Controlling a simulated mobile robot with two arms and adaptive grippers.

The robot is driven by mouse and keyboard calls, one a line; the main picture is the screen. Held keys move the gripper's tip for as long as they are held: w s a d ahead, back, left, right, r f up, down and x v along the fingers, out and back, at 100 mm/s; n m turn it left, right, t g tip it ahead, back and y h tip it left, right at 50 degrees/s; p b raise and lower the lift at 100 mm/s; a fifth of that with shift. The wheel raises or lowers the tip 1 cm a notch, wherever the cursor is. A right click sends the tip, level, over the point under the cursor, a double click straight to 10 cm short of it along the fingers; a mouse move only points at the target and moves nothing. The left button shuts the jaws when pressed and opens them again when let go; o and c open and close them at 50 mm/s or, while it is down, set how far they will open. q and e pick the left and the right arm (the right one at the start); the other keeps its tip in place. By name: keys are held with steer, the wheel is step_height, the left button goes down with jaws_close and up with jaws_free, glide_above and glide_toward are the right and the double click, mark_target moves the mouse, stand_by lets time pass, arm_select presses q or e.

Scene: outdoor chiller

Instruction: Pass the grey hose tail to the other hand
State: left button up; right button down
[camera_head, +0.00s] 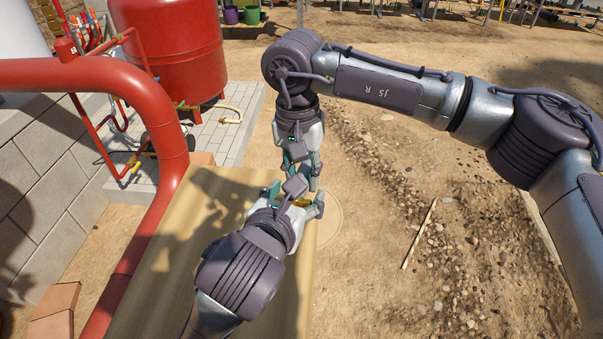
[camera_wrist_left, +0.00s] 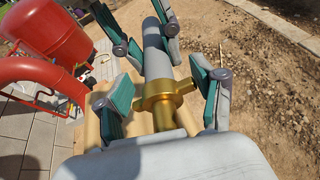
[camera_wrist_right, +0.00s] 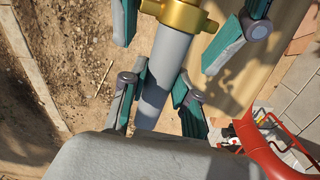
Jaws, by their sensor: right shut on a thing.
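The grey hose tail is a grey tube with a brass collar and lugs; it shows in the left wrist view (camera_wrist_left: 156,62) and the right wrist view (camera_wrist_right: 170,62). My right gripper (camera_head: 301,172) is shut on the grey tube and holds it above the table. My left gripper (camera_head: 297,203) is at the brass end, with its fingers spread on either side of the collar (camera_wrist_left: 158,97) and gaps beside it. In the head view, the grippers hide most of the hose tail; only a little brass shows.
A wooden table (camera_head: 205,190) lies under the left arm. A thick red pipe (camera_head: 165,125) curves along its left side, with a red tank (camera_head: 172,45) behind. Sandy, stony ground (camera_head: 430,225) lies open to the right.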

arm_select(q)
steer(key=o, duration=0.5)
steer(key=shift+s+d+r, duration=0.1)
steer(key=shift+s+d, duration=0.05)
steer(key=shift+d, duration=0.15)
steer(key=shift+a, duration=0.1)
